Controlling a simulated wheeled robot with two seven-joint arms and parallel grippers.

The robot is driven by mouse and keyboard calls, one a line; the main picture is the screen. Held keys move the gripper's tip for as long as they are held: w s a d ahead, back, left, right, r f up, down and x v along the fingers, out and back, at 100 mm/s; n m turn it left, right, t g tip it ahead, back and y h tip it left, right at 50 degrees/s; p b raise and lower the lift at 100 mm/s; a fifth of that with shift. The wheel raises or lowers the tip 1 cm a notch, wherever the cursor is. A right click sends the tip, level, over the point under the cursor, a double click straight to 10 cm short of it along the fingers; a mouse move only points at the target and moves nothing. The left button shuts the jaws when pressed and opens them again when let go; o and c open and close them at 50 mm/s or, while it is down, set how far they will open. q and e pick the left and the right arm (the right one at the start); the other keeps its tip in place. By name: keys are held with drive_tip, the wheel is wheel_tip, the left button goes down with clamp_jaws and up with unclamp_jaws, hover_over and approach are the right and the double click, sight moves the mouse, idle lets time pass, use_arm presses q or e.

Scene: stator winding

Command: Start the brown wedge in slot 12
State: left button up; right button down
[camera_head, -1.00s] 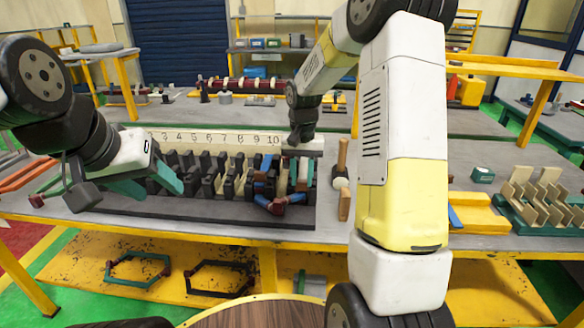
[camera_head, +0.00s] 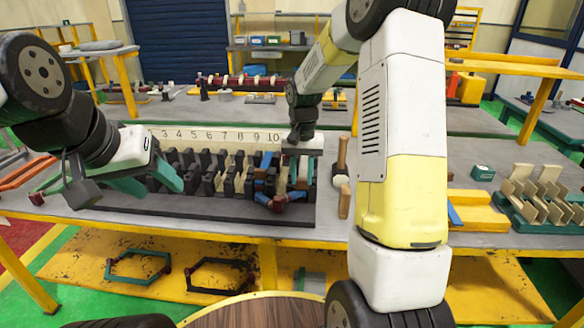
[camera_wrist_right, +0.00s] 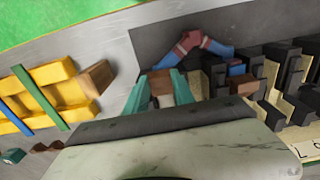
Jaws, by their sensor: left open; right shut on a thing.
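The stator block (camera_head: 215,207) lies on the bench with dark teeth and cream slot liners; numbers 3 to 10 show on the strip behind it. My right gripper (camera_wrist_right: 160,90) is over its right end, shut on a brown piece (camera_wrist_right: 161,83), apparently the wedge, with a pale part below it. I cannot tell whether the piece touches a slot. Red and blue coil ends (camera_head: 272,203) stick out at the front right. My left gripper (camera_head: 150,183) is open and empty over the block's left end.
A yellow tray (camera_head: 478,217) and a green rack of tan pieces (camera_head: 540,205) are farther right. Another brown piece (camera_wrist_right: 243,87) sits among the teeth in the wrist view.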

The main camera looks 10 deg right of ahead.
drive_tip(key=shift+w+d, duration=0.2)
drive_tip(key=shift+w, duration=0.55)
drive_tip(key=c, duration=1)
unclamp_jaws()
drive_tip(key=shift+r, duration=3.9)
